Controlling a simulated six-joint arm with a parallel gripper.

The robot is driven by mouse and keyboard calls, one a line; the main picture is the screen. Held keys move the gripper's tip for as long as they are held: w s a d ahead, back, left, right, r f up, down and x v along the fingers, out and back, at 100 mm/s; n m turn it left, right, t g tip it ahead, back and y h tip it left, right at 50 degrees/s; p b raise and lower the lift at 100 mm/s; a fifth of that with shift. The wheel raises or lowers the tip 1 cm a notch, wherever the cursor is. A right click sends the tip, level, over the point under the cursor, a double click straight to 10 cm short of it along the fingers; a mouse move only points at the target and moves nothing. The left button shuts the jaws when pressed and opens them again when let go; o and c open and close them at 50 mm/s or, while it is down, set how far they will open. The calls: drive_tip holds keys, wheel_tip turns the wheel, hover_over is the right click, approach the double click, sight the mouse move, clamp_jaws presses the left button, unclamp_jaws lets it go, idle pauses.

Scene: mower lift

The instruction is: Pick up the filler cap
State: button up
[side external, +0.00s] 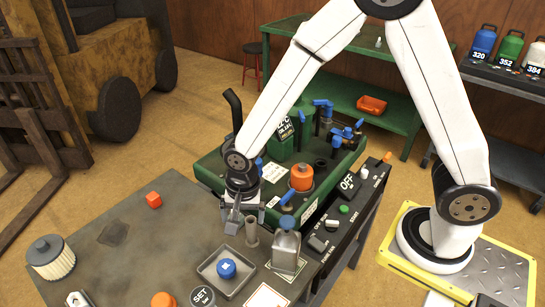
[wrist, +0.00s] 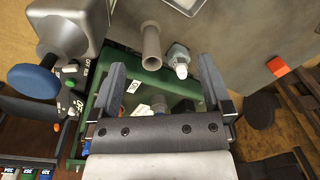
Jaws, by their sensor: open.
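No cap is labelled, so I cannot tell which one is the filler cap. A blue knobbed cap (side external: 226,268) lies in a shallow grey tray (side external: 206,268). An orange round cap (side external: 302,177) sits on top of the green machine (side external: 330,178). My gripper (side external: 240,224) points down above the bench beside the machine, left of the can. In the wrist view my gripper (wrist: 161,68) is open, with nothing held between its fingers.
A grey upright tube (side external: 252,233) stands close to my gripper. A red cube (side external: 154,200), a filter (side external: 50,257) and a SET button (side external: 202,297) are on the grey bench. A control panel (side external: 330,232) lies right of the can. The bench's middle left is mostly clear.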

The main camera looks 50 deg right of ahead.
sight(226, 264)
drive_tip(key=a+f+m, duration=0.1)
drive_tip(key=a, duration=0.1)
drive_tip(key=a+f+m, duration=0.3)
drive_tip(key=a+f, duration=0.1)
drive_tip(key=shift+w+a+m+g, duration=0.15)
drive_tip(key=shift+a+m+g, duration=0.15)
drive_tip(key=shift+g, duration=0.1)
drive_tip(key=shift+f, duration=1.35)
drive_tip(key=shift+f, duration=2.55)
drive_tip(key=shift+c, duration=0.2)
drive_tip(key=c, duration=1.2)
drive_tip(key=shift+r, duration=0.15)
